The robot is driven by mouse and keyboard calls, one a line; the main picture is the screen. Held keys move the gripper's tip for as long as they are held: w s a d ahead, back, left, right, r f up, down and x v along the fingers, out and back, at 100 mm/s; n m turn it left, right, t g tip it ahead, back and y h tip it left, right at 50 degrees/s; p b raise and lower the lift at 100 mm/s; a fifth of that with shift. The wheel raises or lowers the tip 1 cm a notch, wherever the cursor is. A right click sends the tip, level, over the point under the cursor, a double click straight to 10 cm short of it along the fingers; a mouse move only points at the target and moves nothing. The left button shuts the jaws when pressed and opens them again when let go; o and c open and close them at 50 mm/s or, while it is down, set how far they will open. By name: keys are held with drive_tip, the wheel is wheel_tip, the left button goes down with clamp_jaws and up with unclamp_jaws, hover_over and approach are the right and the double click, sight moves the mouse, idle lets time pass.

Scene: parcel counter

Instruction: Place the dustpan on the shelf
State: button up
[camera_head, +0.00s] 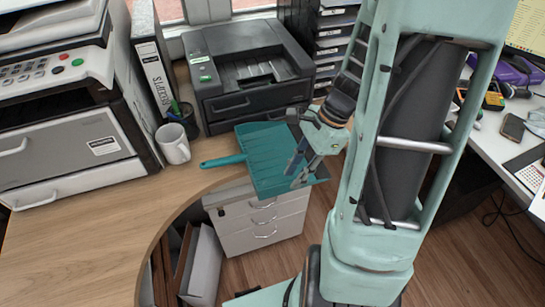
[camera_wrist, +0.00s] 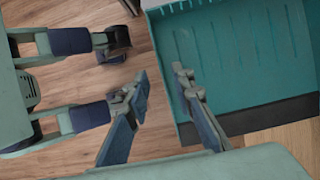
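The teal dustpan (camera_head: 262,150) lies in front of the black printer, its handle (camera_head: 222,161) pointing left over the wooden desk. Its pan reaches over the desk's curved edge, above the drawer unit. My gripper (camera_head: 301,163) is at the pan's right side. In the wrist view the dustpan (camera_wrist: 240,55) fills the right half. My gripper (camera_wrist: 160,78) is open there, fingers apart, with the pan's side wall seen between the fingertips. I cannot tell whether a finger touches it. No shelf can be picked out for certain.
A white mug (camera_head: 173,144) and a pen cup (camera_head: 186,118) stand left of the printer (camera_head: 245,65). A binder (camera_head: 152,65) stands behind them. A large office machine (camera_head: 65,120) fills the left. A white drawer unit (camera_head: 262,222) is below. The wooden desk (camera_head: 90,225) is clear at front left.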

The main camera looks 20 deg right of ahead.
drive_tip(key=b+x, duration=0.1)
drive_tip(key=x, duration=0.3)
drive_tip(key=shift+f, duration=0.4)
clamp_jaws()
